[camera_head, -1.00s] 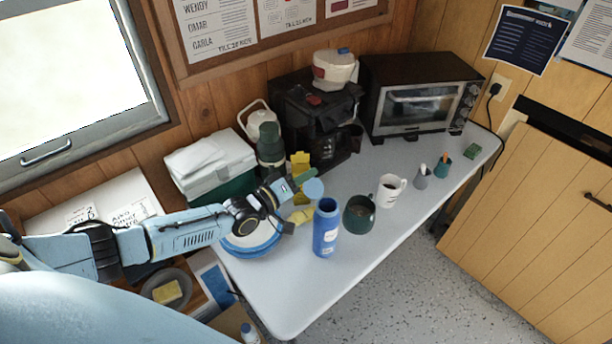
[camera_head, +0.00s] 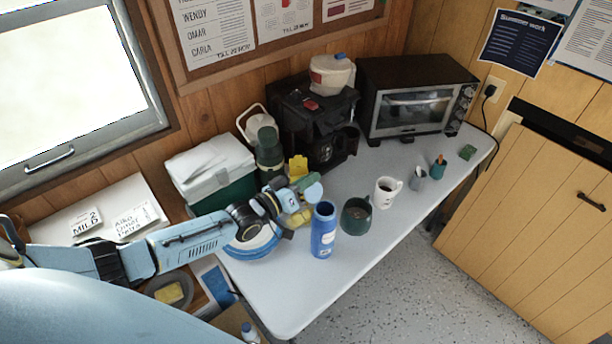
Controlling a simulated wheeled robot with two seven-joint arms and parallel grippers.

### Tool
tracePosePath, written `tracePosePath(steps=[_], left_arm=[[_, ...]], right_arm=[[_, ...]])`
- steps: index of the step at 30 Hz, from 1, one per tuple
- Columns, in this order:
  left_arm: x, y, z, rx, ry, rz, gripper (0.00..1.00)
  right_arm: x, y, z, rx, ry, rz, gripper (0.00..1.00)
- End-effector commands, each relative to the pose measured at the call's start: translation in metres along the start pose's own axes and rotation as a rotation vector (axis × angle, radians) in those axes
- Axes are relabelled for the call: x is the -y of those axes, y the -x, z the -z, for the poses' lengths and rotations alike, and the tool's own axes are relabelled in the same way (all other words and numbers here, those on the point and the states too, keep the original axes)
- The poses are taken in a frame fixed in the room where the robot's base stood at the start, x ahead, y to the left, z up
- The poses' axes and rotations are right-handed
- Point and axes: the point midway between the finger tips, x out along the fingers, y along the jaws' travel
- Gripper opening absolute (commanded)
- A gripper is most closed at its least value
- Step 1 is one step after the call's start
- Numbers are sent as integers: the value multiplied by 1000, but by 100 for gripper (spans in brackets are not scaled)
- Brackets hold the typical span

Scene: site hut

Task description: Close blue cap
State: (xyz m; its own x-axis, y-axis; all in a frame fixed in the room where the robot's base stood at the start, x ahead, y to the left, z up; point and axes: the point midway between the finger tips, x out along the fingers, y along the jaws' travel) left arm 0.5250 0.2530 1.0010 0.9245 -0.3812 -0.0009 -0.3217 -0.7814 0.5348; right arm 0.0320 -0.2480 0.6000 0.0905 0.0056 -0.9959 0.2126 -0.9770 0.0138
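A blue bottle (camera_head: 323,236) stands upright near the front edge of the table, with a pale label on its side. A light-blue round piece (camera_head: 315,190), apparently its cap, shows tilted up at the back left of the bottle's top, not lying over it. My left gripper (camera_head: 303,188) is just left of and behind that round piece, close to it. It overlaps the piece in the picture, so I cannot tell whether they touch or whether the fingers are open. My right gripper is out of view.
A dark green mug (camera_head: 356,216) stands close right of the bottle, then a white mug (camera_head: 387,192) and small cups. A blue-rimmed plate (camera_head: 255,249) lies under my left arm. A coffee machine (camera_head: 312,120) and toaster oven (camera_head: 415,98) stand behind. The front tabletop (camera_head: 285,290) is clear.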

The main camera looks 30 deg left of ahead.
Motion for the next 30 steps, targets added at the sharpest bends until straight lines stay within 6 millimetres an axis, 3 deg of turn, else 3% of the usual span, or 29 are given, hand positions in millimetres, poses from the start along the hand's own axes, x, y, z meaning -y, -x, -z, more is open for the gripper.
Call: tracePosePath(steps=[12,27,30], left_arm=[[-13,0,0,-2,-187,-1,0],[-14,0,0,-3,-210,-1,0],[-14,0,0,-3,-210,-1,15]], right_arm=[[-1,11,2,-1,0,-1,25],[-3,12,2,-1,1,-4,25],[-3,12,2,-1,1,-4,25]])
